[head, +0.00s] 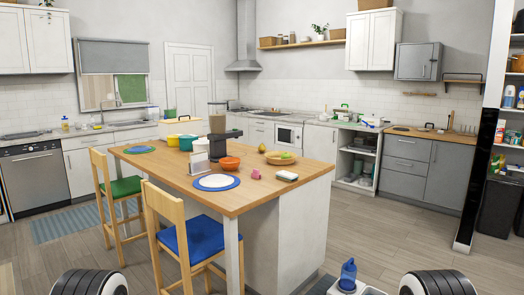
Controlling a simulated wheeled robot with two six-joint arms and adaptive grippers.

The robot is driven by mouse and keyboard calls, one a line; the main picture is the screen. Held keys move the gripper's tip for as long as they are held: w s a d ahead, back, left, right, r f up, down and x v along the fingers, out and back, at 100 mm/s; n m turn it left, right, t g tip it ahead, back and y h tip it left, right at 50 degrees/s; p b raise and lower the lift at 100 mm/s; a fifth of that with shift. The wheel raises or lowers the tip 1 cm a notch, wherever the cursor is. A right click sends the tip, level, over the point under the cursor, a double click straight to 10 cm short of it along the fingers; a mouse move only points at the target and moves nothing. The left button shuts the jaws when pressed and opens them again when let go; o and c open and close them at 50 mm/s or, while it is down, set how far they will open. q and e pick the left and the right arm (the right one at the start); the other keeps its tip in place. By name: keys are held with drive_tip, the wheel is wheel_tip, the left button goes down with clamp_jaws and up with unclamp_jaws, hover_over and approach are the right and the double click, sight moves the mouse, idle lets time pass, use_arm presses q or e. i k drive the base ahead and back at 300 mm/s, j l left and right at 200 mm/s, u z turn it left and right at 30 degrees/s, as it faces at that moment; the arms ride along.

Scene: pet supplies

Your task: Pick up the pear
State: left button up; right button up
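A small yellow-green thing (262,148) stands on the wooden top of the kitchen island (231,197), left of a shallow wooden bowl (283,158). It may be the pear, but it is too small to be sure. The bowl holds yellow-green items that I cannot tell apart. Neither of my grippers is in view.
An orange bowl (229,163), a plate on a blue mat (216,182), a pink item (254,174) and a grinder-like appliance (218,131) share the island top. Two chairs (190,240) stand at its left. A blue bottle-topped item (348,273) is on the floor ahead. Floor is open to the right.

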sight(261, 148)
drive_tip(key=i+l+z, duration=0.3)
drive_tip(key=l, duration=0.3)
drive_tip(key=i+l+z, duration=0.25)
drive_tip(key=i+l, duration=0.25)
drive_tip(key=i+l+z, duration=0.3)
drive_tip(key=i, duration=0.3)
drive_tip(key=i+l+z, duration=0.3)
drive_tip(key=i, duration=0.25)
drive_tip(key=i+l+z, duration=0.25)
drive_tip(key=i, duration=1.3)
drive_tip(key=i+u, duration=0.1)
drive_tip(key=i, duration=0.85)
drive_tip(key=i+l, duration=0.2)
drive_tip(key=i, duration=0.8)
drive_tip(key=i+j+u, duration=0.2)
drive_tip(key=u, duration=0.2)
drive_tip(key=i+u, duration=1.2)
drive_tip(key=i+l+u, duration=0.25)
drive_tip(key=u, duration=0.15)
